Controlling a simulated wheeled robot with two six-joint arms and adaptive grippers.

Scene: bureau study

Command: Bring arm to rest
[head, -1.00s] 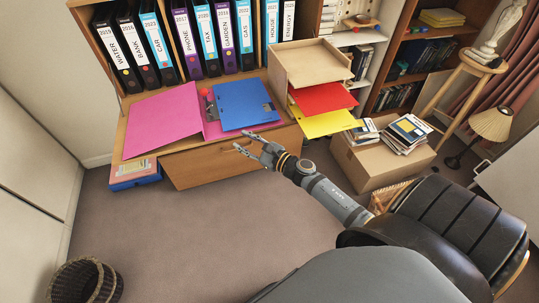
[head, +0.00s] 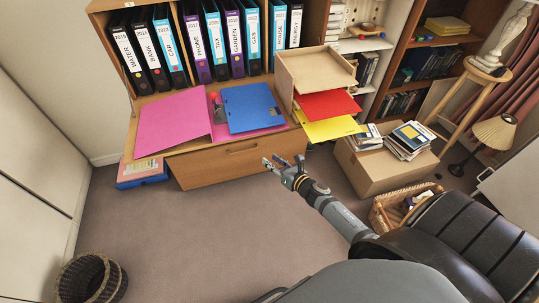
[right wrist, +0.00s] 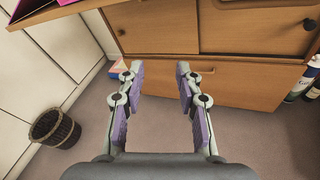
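My right gripper (head: 272,163) is in front of the bureau's drawer (head: 238,160), over the carpet. In the right wrist view its two fingers (right wrist: 160,80) are apart with nothing between them. It is clear of the bureau front in that view. My right arm (head: 340,215) comes in from the lower right of the head view. My left gripper does not show in either view.
The bureau top holds pink folders (head: 172,122), a blue folder (head: 252,107) and several binders (head: 205,45). A letter tray (head: 315,70) stands at its right end. A cardboard box (head: 375,170) and a wicker basket (head: 90,279) stand on the floor. The carpet (head: 190,235) is open.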

